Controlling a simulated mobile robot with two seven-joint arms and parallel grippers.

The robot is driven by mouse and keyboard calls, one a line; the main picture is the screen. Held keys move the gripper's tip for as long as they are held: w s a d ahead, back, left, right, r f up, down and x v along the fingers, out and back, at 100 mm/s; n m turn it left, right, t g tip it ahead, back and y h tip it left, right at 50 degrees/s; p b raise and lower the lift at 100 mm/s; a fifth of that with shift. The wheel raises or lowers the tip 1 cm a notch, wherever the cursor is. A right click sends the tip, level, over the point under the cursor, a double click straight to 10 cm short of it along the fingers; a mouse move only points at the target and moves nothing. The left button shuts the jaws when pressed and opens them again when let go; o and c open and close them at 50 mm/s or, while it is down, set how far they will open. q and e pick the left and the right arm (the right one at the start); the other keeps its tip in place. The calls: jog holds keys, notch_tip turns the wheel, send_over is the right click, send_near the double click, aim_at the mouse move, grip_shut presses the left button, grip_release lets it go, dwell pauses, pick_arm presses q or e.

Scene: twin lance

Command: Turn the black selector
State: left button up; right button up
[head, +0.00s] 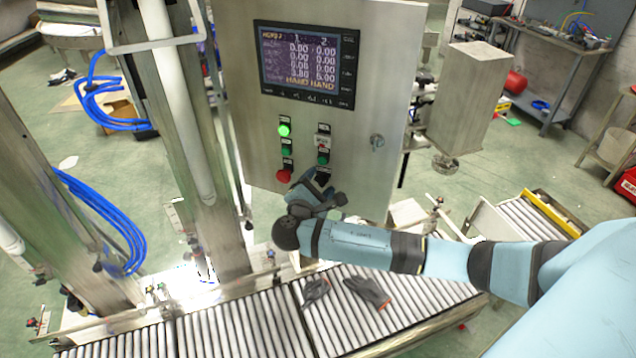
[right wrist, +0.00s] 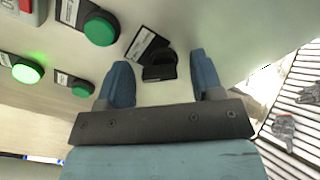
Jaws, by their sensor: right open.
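The black selector (right wrist: 160,72) is on the grey panel face in the right wrist view, beside a small label plate. In the head view the black selector (head: 323,175) sits at the bottom of the right column of controls, partly hidden by my right gripper. My right gripper (head: 316,181) is in front of the lower panel, and its fingers are open. In the right wrist view the fingers of my right gripper (right wrist: 160,60) stand on either side of the selector, with visible gaps. Whether the fingertips touch the panel is unclear. My left gripper is out of view.
The control panel (head: 240,100) carries a screen (head: 307,62), a lit green button (head: 284,130), other green buttons, a red button (head: 284,176) and a key lock (head: 377,142). Dark gloves (head: 368,291) lie on the roller conveyor (head: 225,331) below. A steel column stands left of the panel.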

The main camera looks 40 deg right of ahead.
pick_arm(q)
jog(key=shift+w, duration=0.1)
pick_arm(e)
jog(key=shift+c, duration=0.6)
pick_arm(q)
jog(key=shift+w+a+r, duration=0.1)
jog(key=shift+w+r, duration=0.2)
pick_arm(e)
jog(key=c, duration=0.8)
